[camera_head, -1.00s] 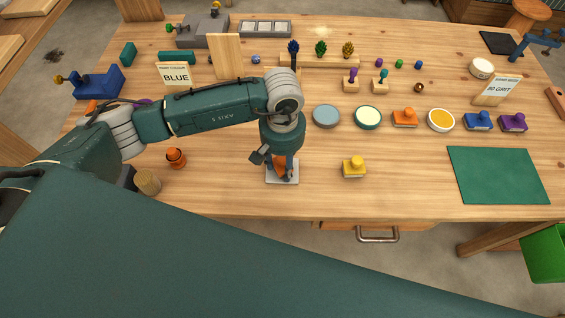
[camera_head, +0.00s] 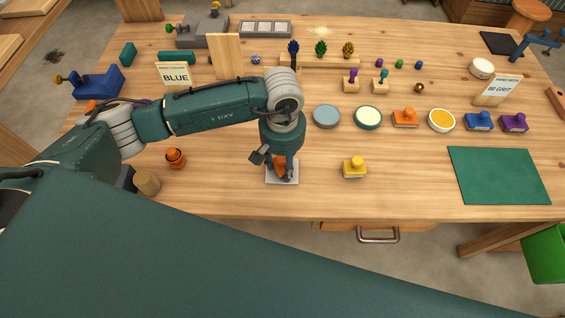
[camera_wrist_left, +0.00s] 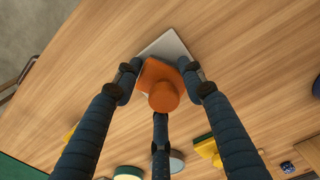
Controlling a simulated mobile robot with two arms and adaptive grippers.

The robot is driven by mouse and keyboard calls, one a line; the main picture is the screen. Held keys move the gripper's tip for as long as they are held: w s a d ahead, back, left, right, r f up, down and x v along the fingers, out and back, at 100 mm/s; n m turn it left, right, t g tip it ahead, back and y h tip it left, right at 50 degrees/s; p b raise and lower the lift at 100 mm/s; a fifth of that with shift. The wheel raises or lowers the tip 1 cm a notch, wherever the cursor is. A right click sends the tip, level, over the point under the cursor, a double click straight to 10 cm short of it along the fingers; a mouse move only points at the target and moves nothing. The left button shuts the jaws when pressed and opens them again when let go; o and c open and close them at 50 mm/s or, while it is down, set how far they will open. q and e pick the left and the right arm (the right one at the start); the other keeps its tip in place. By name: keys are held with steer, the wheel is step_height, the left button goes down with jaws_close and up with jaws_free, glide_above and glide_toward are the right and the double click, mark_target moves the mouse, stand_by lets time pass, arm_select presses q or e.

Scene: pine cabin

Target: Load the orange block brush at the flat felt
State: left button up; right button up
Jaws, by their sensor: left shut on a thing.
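The orange block brush (camera_wrist_left: 163,96), a block with a round knob on top, is between the fingers of my left gripper (camera_head: 281,172). In the left wrist view the fingers (camera_wrist_left: 160,78) are closed around it. In the head view only a little of the orange brush (camera_head: 280,162) shows between the fingers. A pale grey flat square (camera_head: 283,181), seemingly the flat felt, lies on the table directly under it. It also shows in the left wrist view (camera_wrist_left: 172,44). Whether the brush's underside touches it is hidden. My right gripper is not in view.
A yellow block brush (camera_head: 354,168) stands to the right. A green mat (camera_head: 498,175) lies at right. The table front between is clear.

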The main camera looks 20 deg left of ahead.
mark_target(282, 159)
arm_select(q)
steer(key=shift+s+f, duration=0.15)
steer(key=shift+r+p, duration=0.55)
steer(key=shift+r, duration=0.7)
steer(key=shift+r+p, duration=0.75)
steer(key=shift+r, duration=1.6)
